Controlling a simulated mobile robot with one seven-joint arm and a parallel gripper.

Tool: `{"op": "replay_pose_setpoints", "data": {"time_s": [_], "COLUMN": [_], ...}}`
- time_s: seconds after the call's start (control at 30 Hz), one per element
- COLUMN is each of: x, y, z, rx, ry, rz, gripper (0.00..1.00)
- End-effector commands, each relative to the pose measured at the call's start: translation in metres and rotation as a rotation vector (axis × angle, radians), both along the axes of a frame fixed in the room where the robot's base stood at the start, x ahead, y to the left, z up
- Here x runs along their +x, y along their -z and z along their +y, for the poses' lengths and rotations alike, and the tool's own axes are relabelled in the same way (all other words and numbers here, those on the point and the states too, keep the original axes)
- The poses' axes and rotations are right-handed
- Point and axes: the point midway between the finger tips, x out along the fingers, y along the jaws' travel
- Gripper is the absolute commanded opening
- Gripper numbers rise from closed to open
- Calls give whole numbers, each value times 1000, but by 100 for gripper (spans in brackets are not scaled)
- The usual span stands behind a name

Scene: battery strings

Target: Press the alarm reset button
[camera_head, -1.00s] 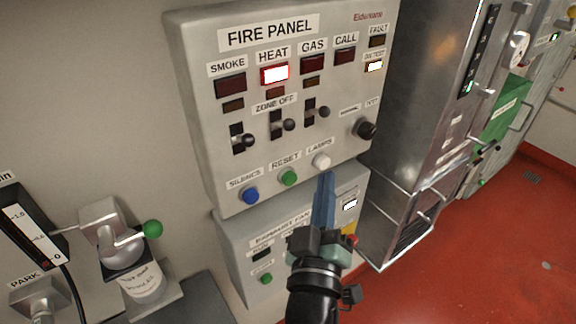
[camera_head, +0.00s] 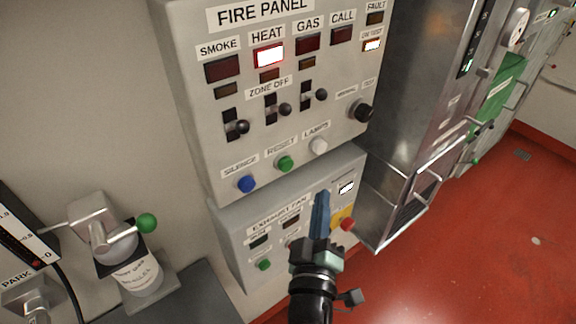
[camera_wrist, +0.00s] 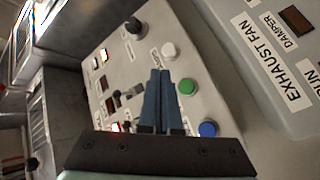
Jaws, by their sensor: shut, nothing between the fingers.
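The fire panel (camera_head: 200,135) is a grey box on the wall. The green RESET button (camera_head: 285,163) is on its lower edge, between the blue SILENCE button (camera_head: 247,184) and the white LAMPS button (camera_head: 319,146). My gripper (camera_head: 320,195) is shut and empty, with blue fingers pointing up, below and right of RESET in the head view. In the wrist view the gripper (camera_wrist: 163,72) points toward the panel, and the green button (camera_wrist: 187,87) shows just right of the fingers. The fingertips look apart from the buttons. The HEAT lamp (camera_head: 269,55) is lit.
The exhaust fan box (camera_head: 230,226) is below the panel, with a red button (camera_head: 347,224) on yellow. A green-knobbed lever (camera_head: 146,223) is at left. A metal cabinet (camera_head: 425,90) stands at right.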

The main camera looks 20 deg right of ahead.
Motion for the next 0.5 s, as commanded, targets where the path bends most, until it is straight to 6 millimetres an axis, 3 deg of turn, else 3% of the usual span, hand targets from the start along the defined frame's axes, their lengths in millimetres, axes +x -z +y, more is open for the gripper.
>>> {"op": "replay_pose_setpoints", "data": {"time_s": [0.2, 0.5], "x": [32, 61], "y": [1, 1], "z": [12, 23], "rx": [0, 0], "ry": [-3, -2], "rz": [-3, -2], "gripper": [0, 0]}}
